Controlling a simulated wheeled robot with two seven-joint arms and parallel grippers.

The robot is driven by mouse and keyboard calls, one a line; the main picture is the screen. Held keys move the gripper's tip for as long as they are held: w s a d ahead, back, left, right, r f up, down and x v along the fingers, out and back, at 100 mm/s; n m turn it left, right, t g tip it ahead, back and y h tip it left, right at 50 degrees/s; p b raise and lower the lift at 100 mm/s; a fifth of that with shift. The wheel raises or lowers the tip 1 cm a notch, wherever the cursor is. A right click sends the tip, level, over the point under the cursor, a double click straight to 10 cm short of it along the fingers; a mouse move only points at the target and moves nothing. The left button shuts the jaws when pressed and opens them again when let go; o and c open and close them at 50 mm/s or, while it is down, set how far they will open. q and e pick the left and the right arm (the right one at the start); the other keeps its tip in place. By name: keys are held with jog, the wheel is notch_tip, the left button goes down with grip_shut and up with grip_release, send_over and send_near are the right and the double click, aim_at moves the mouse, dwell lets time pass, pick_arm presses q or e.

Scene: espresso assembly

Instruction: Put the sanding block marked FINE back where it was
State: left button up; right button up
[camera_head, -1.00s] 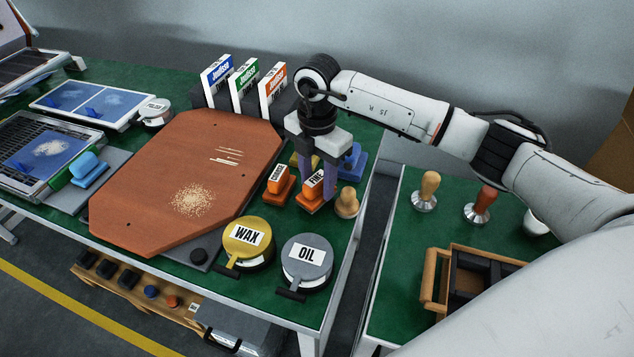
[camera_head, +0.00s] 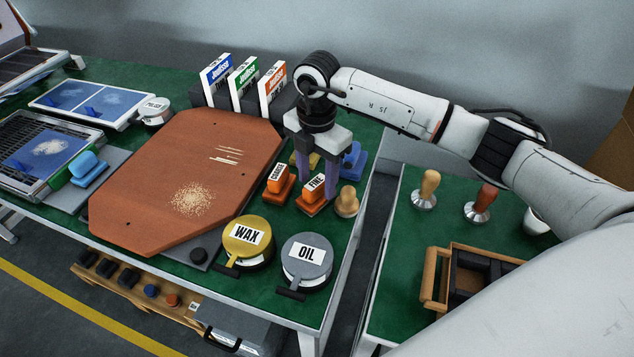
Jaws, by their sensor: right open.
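The orange sanding block marked FINE (camera_head: 313,189) stands upright on the green bench top, right of an orange block marked COARSE (camera_head: 278,181). My right gripper (camera_head: 318,190) comes down over the FINE block from above, its two purple-grey fingers apart, one on the far left side and one on the right of the block. The jaws are open, and I cannot tell whether a finger touches the block. My left gripper is not in view.
A wooden-handled tamper (camera_head: 346,202) stands close right of the FINE block. Blue (camera_head: 352,160) and yellow blocks are behind. The WAX tin (camera_head: 247,241) and OIL tin (camera_head: 306,262) stand in front. A brown board (camera_head: 190,170) lies left.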

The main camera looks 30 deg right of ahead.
aim_at(317, 181)
notch_tip(317, 181, up, 10)
jog(key=shift+r+b, duration=0.2)
jog(key=shift+b, duration=0.2)
dwell(1.1)
